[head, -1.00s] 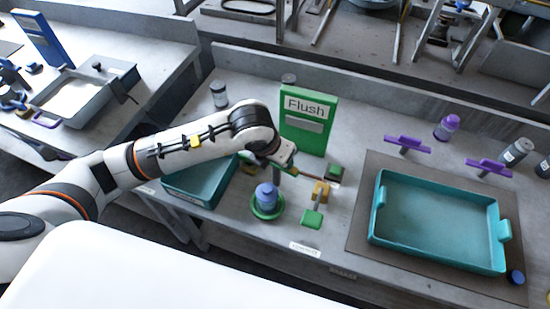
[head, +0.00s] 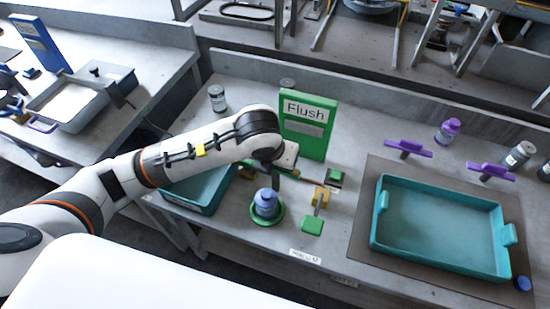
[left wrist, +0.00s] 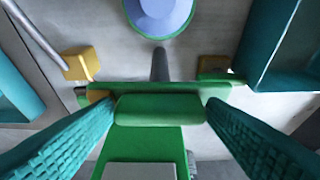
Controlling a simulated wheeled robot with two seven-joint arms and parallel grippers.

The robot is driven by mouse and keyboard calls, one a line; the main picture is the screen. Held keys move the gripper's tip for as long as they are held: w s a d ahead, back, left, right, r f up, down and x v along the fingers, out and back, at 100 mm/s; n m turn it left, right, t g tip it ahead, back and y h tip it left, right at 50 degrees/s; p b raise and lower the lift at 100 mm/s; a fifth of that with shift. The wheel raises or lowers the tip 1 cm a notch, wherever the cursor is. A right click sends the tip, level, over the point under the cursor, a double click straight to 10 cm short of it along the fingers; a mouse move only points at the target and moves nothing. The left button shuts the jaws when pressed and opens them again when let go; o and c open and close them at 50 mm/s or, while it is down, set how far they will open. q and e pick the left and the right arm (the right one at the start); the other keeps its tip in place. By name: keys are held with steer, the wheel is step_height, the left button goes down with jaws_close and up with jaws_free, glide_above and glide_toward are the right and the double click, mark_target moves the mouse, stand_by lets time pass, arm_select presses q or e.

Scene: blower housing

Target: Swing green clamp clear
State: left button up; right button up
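The green clamp's bar-shaped handle (left wrist: 160,108) lies crosswise in the left wrist view, with a grey post (left wrist: 160,65) beside it. My left gripper (left wrist: 162,107) is open, with one teal finger at each end of the handle. I cannot tell whether the fingers touch it. In the head view my left gripper (head: 284,168) is in front of the green Flush panel (head: 305,142), and hand and wrist largely hide the clamp. My right gripper is not in view.
A teal bin (head: 205,190) is at left. A large teal tray (head: 440,268) and purple clamps (head: 408,146) are at right.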

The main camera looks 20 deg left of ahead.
arm_select(q)
steer(key=shift+o, duration=1.1)
steer(key=v, duration=1.2)
steer(key=shift+p, duration=0.35)
steer(key=shift+s+f, duration=0.1)
steer(key=shift+s, duration=0.05)
